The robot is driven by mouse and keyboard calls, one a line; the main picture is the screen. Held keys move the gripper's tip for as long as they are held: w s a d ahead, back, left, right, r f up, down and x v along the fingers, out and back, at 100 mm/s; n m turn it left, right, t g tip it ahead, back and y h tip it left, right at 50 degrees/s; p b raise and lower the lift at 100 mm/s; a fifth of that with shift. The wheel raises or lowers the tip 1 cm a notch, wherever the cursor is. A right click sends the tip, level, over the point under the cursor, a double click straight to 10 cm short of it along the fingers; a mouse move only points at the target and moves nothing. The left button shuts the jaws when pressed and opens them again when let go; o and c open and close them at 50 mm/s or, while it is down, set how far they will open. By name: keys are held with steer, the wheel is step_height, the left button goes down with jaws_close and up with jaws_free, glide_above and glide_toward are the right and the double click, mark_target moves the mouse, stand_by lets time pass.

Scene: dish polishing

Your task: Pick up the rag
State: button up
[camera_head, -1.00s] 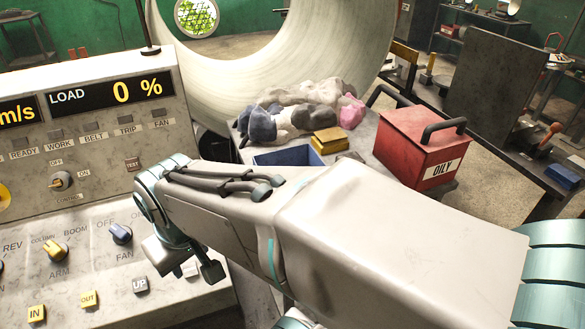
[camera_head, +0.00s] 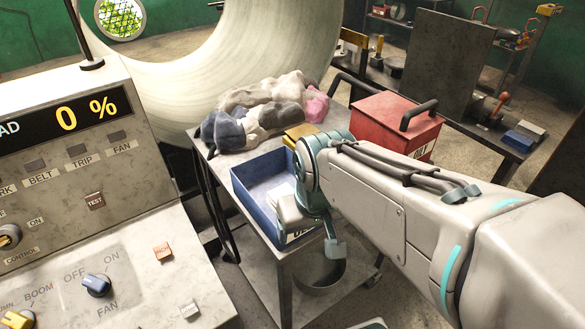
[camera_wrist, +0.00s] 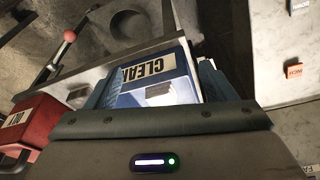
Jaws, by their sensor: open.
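A heap of rags (camera_head: 262,108) in grey, blue, white and pink lies on the cart behind the blue bin (camera_head: 258,207). The bin's label, which reads CLEAN, shows in the wrist view (camera_wrist: 155,67). Something pale and flat (camera_head: 284,190) lies inside the bin; it may be a rag, but I cannot tell. A pale patch also shows in the wrist view (camera_wrist: 165,96). My gripper (camera_head: 318,228) is open over the bin's right side, in front of the heap and apart from it. My wrist hides part of the bin, and the fingertips are hard to make out.
A yellow block (camera_head: 299,132) sits by the heap. A red box (camera_head: 393,126) with black handles stands on the cart's right. The control console (camera_head: 95,235) fills the left. A large pale drum (camera_head: 170,85) curves behind the cart. A bucket (camera_head: 320,277) is low under the cart.

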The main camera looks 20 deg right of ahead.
steer(key=w+r+n+g, duration=0.2)
steer(key=w+r+n, duration=0.1)
steer(key=w+n, duration=0.8)
steer(key=n, duration=1)
glide_above(283, 193)
steer(key=shift+g, duration=0.4)
steer(key=f, duration=0.6)
steer(key=s+f, duration=0.1)
steer(key=f, duration=0.2)
steer(key=shift+a+f, duration=0.15)
steer(key=shift+f, duration=0.2)
steer(key=shift+w+f, duration=0.25)
steer(key=shift+f, duration=1.1)
steer(key=shift+w+f, duration=0.2)
steer(key=shift+f, duration=1.1)
steer(key=c, duration=1.1)
